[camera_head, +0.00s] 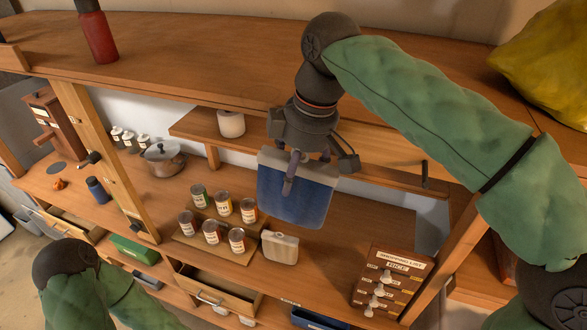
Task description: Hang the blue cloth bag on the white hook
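The blue cloth bag (308,199) has a pale beige top band and is slightly tilted. It is in front of the upper shelf, above the counter. My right gripper (304,164) comes down from above at the bag's top band, and its fingers appear closed on it. One finger lies across the bag's front, and the far side of the grip is hidden. I cannot make out a white hook for certain. Of my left arm, only green-sleeved links and a dark joint show at the lower left; its gripper is out of view.
Several labelled cans (211,233) stand on a board below the bag, with a pale flask (280,247) beside them. A dark hook-like piece (424,173) is on the shelf. A pot (163,160) stands at left.

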